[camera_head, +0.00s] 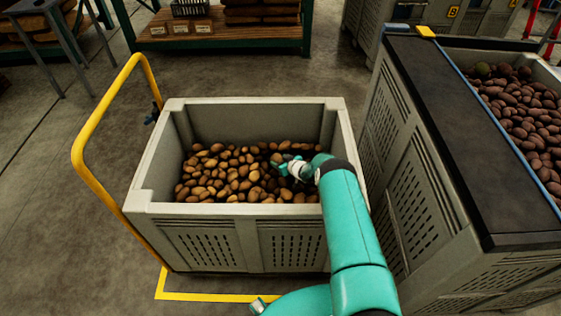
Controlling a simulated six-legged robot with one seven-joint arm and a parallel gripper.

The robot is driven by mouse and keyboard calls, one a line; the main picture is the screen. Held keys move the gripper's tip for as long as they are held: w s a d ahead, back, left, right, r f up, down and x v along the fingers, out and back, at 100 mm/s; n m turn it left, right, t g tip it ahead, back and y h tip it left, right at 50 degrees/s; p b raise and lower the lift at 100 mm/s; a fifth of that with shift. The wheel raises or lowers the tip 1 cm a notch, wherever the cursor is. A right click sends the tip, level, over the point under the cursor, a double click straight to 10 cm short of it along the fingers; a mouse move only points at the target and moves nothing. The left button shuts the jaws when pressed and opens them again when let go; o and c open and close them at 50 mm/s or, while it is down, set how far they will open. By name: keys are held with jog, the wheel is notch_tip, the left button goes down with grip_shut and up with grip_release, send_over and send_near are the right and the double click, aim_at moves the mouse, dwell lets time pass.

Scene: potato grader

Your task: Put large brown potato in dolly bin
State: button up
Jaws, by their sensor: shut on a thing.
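The dolly bin (160,160) is a grey, slotted crate with a yellow push handle, in the middle of the head view. Many brown potatoes lie in it, well below its rim. My teal arm reaches over the bin's front right part. My gripper (279,163) is inside the bin's outline, just over the right part of the pile. It is shut on a brown potato (276,158), which shows only in small part at the fingertips. I cannot tell whether this potato touches the pile.
A tall grey bin with a dark top panel (465,130) stands close on the right. Beyond the panel lie many reddish-brown potatoes (525,120). The yellow handle (100,110) rises at the bin's left. A green-framed rack (220,37) stands behind.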

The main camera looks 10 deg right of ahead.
jog(key=o, duration=1.1)
jog(key=shift+f, duration=0.1)
jog(key=shift+o, duration=0.2)
